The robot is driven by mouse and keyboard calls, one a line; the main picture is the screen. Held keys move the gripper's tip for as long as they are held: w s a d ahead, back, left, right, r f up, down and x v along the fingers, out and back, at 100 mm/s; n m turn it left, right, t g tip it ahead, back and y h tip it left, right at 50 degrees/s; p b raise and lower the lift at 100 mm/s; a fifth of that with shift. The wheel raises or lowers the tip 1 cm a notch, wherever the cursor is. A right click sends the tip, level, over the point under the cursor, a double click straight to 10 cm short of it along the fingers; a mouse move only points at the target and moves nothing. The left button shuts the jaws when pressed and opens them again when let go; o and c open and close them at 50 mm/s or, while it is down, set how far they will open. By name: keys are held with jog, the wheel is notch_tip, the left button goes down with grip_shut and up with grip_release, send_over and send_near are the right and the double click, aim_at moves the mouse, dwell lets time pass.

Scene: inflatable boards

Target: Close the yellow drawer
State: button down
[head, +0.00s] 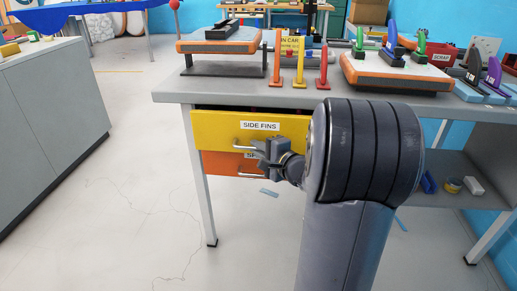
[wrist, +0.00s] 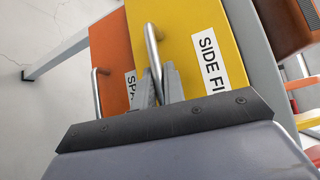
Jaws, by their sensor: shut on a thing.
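The yellow drawer (head: 220,127), labelled "SIDE FINS", sits under the workbench top. A narrow dark gap shows above its front, and the front stands a little out over the orange drawer below. My gripper (head: 259,149) is at the drawer's front, shut on its metal handle. In the wrist view, my gripper's fingers (wrist: 152,90) close around the handle (wrist: 151,45) of the yellow drawer (wrist: 200,25). My arm hides the right part of the drawer front in the head view.
The orange drawer (head: 215,163) with its own handle is directly below. The workbench top (head: 300,97) carries boards on stands, upright orange and yellow fins and coloured parts. A grey cabinet (head: 50,95) stands at left, with clear floor between. Small items lie on the lower shelf at right.

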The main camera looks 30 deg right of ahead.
aim_at(264, 140)
jog(key=w+d, duration=0.1)
jog(key=w+d+b, duration=0.1)
jog(key=w, duration=0.1)
jog(key=shift+f, duration=0.1)
jog(key=shift+w+d, duration=0.2)
jog(key=shift+w, duration=0.05)
jog(key=shift+d+r, duration=0.1)
jog(key=shift+r, duration=0.1)
jog(key=c, duration=1.5)
grip_release()
jog(key=shift+w, duration=0.2)
jog(key=p+v, duration=0.1)
jog(key=v, duration=0.4)
jog(key=p+v, duration=0.1)
jog(key=v, duration=0.5)
jog(key=shift+f, duration=0.25)
